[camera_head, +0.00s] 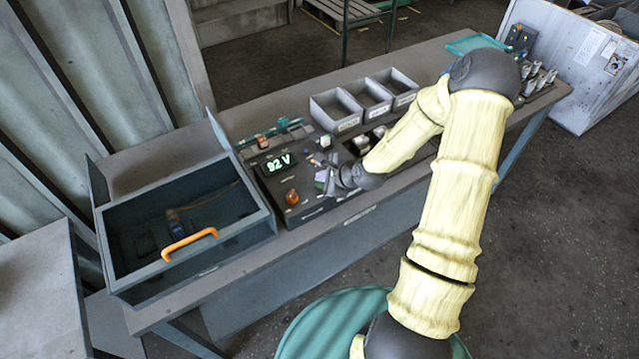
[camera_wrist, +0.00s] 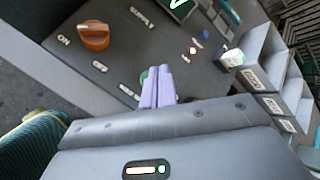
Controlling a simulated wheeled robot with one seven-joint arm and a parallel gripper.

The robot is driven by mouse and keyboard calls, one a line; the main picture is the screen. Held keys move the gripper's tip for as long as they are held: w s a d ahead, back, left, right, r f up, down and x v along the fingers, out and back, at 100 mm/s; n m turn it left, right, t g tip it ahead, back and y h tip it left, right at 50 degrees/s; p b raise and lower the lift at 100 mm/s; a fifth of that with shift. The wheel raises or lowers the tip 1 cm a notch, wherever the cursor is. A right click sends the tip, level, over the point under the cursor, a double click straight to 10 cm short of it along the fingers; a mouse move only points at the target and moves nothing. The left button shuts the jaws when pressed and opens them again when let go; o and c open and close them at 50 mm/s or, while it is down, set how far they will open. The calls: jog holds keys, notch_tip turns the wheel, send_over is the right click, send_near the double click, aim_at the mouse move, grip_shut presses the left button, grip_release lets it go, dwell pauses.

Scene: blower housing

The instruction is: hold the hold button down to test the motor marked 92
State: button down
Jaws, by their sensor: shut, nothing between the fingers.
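The dark control panel (camera_head: 310,208) lies on the bench. Its lit green display (camera_head: 277,163) appears to read 92 V, and an orange knob (camera_head: 292,197) sits near its front edge. My gripper (camera_head: 326,181) is low over the panel's right part. In the wrist view, my gripper's pale purple fingers (camera_wrist: 158,84) are together with nothing between them. A green button (camera_wrist: 144,76) shows just beside the fingertips, partly hidden by them. I cannot tell whether the tips touch or press it. The panel labels are too small to read surely, and no motor marked 92 is legible.
An open grey box (camera_head: 245,240) with an orange handle (camera_head: 189,243) stands left of the panel, a dark part inside. Labelled grey bins (camera_head: 336,110) stand behind my arm. Metal parts (camera_head: 535,78) stand at the bench's right end. Small knobs and a connector lie close to my fingers.

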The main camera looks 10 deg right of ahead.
aim_at(322, 186)
jog(key=shift+f, duration=0.15)
jog(key=shift+f, duration=0.25)
jog(key=shift+f+b, duration=0.35)
jog(key=shift+f, duration=0.1)
dwell(2.7)
jog(key=shift+r+p, duration=0.9)
notch_tip(322, 186, up, 5)
jog(key=p, duration=0.4)
jog(key=shift+p, duration=0.3)
dwell(0.3)
